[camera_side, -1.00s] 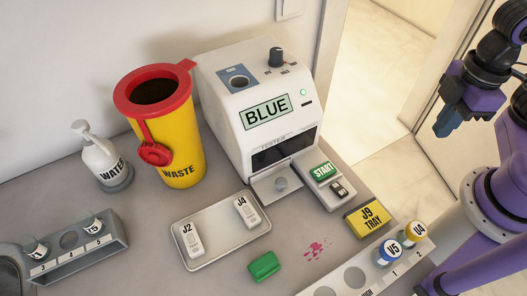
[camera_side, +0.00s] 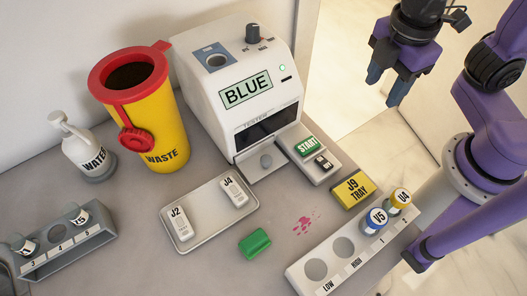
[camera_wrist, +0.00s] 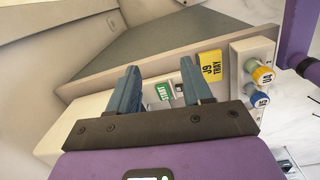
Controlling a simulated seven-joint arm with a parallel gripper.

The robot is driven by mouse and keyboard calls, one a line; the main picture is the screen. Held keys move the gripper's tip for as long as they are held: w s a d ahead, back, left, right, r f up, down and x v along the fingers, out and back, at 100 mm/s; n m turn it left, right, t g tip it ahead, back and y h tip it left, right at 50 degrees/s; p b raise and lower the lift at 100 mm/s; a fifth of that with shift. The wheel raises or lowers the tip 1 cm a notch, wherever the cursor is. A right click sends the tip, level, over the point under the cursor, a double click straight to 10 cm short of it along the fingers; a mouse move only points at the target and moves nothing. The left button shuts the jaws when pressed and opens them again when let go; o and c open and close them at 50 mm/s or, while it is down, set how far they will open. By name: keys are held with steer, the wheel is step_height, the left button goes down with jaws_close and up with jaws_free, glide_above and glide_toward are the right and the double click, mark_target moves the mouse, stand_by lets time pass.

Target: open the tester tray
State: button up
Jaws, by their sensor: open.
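The white tester (camera_side: 240,95) stands at the back of the counter, its screen reading BLUE. Below its dark slot is a pale tray plate (camera_side: 259,176) with a round grey knob (camera_side: 266,161); how far it is pulled out is hard to tell. My gripper (camera_side: 385,84) hangs empty in the air, right of the tester and apart from it. In the wrist view its two blue fingers (camera_wrist: 159,88) are spread apart. The green START button (camera_wrist: 163,91) shows between them, well beyond. The tray knob is not visible in the wrist view.
A yellow waste bin (camera_side: 160,115) stands left of the tester. A shallow tray (camera_side: 205,235) with J2 and J4 lies in front. A yellow J9 TRAY block (camera_side: 354,190), a green block (camera_side: 254,243) and a rack (camera_side: 310,285) with V5 and U4 are nearby.

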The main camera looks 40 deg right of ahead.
steer(key=w+a+r+n+t+h, duration=0.1)
steer(key=w+a+n, duration=0.15)
steer(key=a, duration=0.35)
steer(key=w+a+r+n, duration=0.1)
steer(key=a+n, duration=0.2)
steer(key=a, duration=0.4)
steer(key=n+t+h, duration=0.2)
steer(key=n, duration=0.3)
glide_toward(267, 160)
steer(key=x, duration=0.8)
steer(key=shift+w+f, duration=0.1)
steer(key=shift+w, duration=0.05)
jaws_close()
